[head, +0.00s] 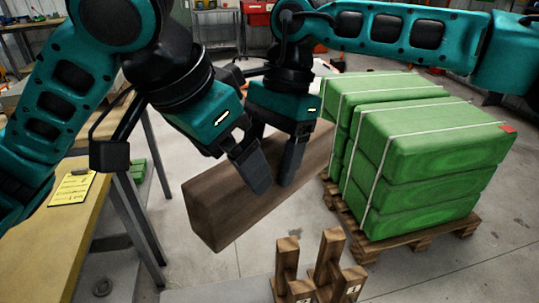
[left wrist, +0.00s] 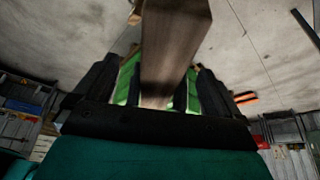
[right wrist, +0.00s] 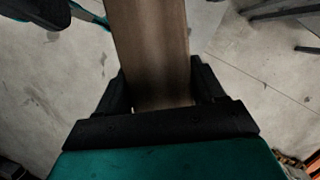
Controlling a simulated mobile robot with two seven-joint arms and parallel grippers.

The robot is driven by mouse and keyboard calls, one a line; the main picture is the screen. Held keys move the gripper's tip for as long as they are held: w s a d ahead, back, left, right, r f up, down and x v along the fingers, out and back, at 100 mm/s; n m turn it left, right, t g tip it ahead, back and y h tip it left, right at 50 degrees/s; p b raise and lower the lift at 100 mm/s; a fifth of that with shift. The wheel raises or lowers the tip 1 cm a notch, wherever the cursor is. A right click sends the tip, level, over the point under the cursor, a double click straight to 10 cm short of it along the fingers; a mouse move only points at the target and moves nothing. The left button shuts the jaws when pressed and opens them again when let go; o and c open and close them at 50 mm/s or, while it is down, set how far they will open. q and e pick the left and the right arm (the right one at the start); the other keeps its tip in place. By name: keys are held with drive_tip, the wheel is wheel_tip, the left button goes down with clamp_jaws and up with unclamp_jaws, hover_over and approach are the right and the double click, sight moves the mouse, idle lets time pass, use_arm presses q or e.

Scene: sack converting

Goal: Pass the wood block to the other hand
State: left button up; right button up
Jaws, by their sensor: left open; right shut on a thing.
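The wood block (head: 222,207) is a long brown beam, held in the air at a slant in the head view. My right gripper (head: 289,172) is shut on it, and in the right wrist view the block (right wrist: 150,50) runs between the fingers. My left gripper (head: 254,182) is at the block just left of the right one, open. In the left wrist view the block (left wrist: 172,50) lies between its two spread fingers, with gaps at the sides. The far fingers of both grippers are hidden behind the block in the head view.
Green strapped sacks (head: 430,145) are stacked on a wooden pallet (head: 405,240) at right, close to the block's far end. A wooden stand with upright posts (head: 330,255) is at the bottom. A workbench (head: 40,245) with a yellow clipboard (head: 72,187) stands at left.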

use_arm(q)
drive_tip(key=w+a+r+m+t+h, duration=0.1)
drive_tip(key=w+a+r+m+h, duration=0.1)
drive_tip(key=a+r+m, duration=0.15)
drive_tip(key=w+a+f+n+t+h, duration=0.2)
drive_tip(key=w+f, duration=0.2)
drive_tip(key=w, duration=0.4)
wheel_tip(320, 180, down, 13)
drive_tip(key=w+n+t, duration=0.3)
drive_tip(key=s+a+f+n+t+y, duration=0.15)
drive_tip(key=s+f, duration=0.25)
drive_tip(key=f, duration=0.4)
drive_tip(key=s+a+f+n+y, duration=0.1)
drive_tip(key=s+f+n, duration=0.15)
drive_tip(key=f, duration=0.55)
drive_tip(key=s+a+f+y, duration=0.1)
drive_tip(key=s+f+y, duration=0.1)
drive_tip(key=s+f, duration=0.8)
drive_tip(key=s, duration=0.3)
drive_tip(key=shift+a, duration=0.4)
drive_tip(key=shift+y, duration=0.25)
